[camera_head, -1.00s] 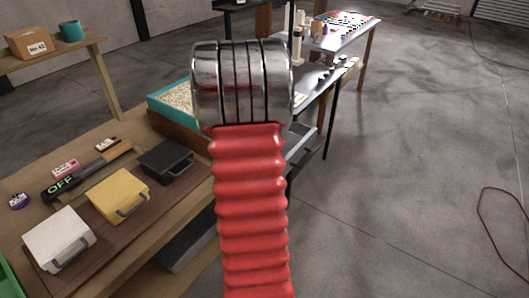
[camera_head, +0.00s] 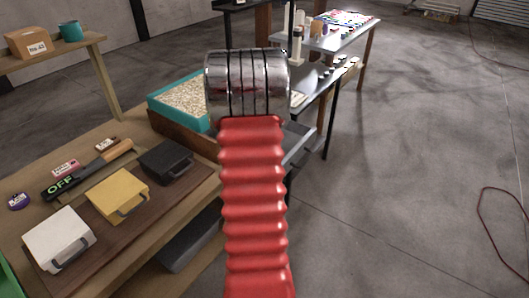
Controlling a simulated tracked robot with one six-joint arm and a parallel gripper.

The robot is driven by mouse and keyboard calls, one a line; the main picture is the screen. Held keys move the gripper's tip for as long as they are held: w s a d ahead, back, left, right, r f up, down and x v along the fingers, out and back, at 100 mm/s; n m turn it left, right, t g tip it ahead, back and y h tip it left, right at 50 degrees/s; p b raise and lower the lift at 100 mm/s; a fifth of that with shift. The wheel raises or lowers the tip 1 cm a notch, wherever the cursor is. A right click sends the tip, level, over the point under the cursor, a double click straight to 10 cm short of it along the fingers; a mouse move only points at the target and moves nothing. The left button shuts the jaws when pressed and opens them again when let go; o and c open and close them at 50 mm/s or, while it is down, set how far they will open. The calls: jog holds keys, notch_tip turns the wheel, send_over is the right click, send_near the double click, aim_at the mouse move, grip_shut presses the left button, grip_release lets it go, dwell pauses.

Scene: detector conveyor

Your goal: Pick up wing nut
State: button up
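I cannot make out a wing nut in this view. My arm, a red ribbed sleeve topped by a shiny metal joint, rises through the middle of the picture. My gripper is not visible; the arm blocks the view behind it. A teal-rimmed tray (camera_head: 164,115) of pale grains stands left of the metal joint, with its right part hidden by the arm. A dark device marked OFF (camera_head: 60,186) lies on the wooden table at left.
White (camera_head: 58,238), yellow (camera_head: 115,194) and black (camera_head: 164,160) cases line the wooden table (camera_head: 40,172). Behind, a dark bench (camera_head: 312,84) holds small items. A box (camera_head: 27,42) and teal cup (camera_head: 70,31) stand on a back-left table. Open floor lies right.

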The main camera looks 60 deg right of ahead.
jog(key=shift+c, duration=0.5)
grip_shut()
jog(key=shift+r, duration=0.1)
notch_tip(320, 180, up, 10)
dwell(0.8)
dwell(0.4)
